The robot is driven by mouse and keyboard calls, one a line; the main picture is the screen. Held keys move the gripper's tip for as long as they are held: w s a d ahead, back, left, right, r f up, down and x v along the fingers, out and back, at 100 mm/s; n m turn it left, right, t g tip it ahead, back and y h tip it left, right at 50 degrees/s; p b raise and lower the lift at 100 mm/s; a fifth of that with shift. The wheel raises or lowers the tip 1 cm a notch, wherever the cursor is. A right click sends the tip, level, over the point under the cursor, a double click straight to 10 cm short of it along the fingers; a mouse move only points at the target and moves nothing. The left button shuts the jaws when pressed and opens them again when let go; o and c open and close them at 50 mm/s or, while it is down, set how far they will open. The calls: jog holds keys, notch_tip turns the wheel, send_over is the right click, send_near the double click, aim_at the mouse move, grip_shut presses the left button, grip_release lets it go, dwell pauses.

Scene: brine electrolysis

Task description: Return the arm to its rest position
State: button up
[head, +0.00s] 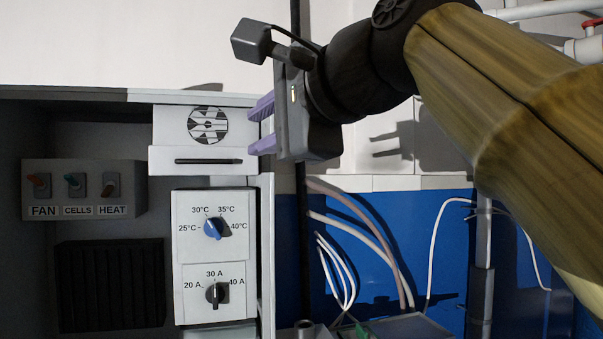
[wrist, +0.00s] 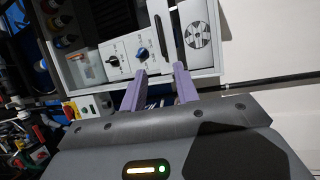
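My gripper (head: 262,125) is raised at the upper middle of the head view, beside the right edge of the control cabinet (head: 140,94). Its two purple fingers point left and stand apart with nothing between them. In the wrist view the fingers of my gripper (wrist: 160,80) also show apart and empty, with the cabinet beyond them. My arm reaches in from the right side of the head view.
The cabinet carries FAN, CELLS and HEAT switches (head: 84,188), a blue temperature knob (head: 213,228), a black current knob (head: 216,293) and a fan-marked panel (head: 208,125). Hoses (head: 365,235) hang at the right before a blue wall (head: 400,215). A vertical pipe (head: 482,250) stands farther right.

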jog(key=shift+w, duration=0.1)
jog(key=w+d+f+g+h, duration=0.1)
jog(key=w+d+f+h, duration=0.15)
jog(key=w+f, duration=0.5)
jog(key=w+d+f+h, duration=0.2)
jog(key=w+d+f, duration=0.15)
jog(key=f, duration=0.65)
jog(key=w+d+f+n+g+h, duration=0.1)
jog(key=w+d+f+n+h, duration=0.15)
jog(key=f, duration=0.65)
jog(key=w+d+f+n+g+h, duration=0.1)
jog(key=d+f, duration=0.2)
jog(key=f, duration=0.6)
jog(key=s+d+f+n+g+h, duration=0.1)
jog(key=s+d+f+n+g, duration=0.1)
jog(key=s+f, duration=0.3)
jog(key=s+d+f+n+g+h, duration=0.1)
jog(key=s+d+f, duration=0.4)
jog(key=f, duration=0.9)
jog(key=s+d+f+n+g, duration=0.3)
jog(key=s+f, duration=0.4)
jog(key=f, duration=0.3)
jog(key=shift+s+d+n+h, duration=0.25)
jog(key=shift+d+n+h, duration=0.15)
jog(key=shift+d, duration=0.25)
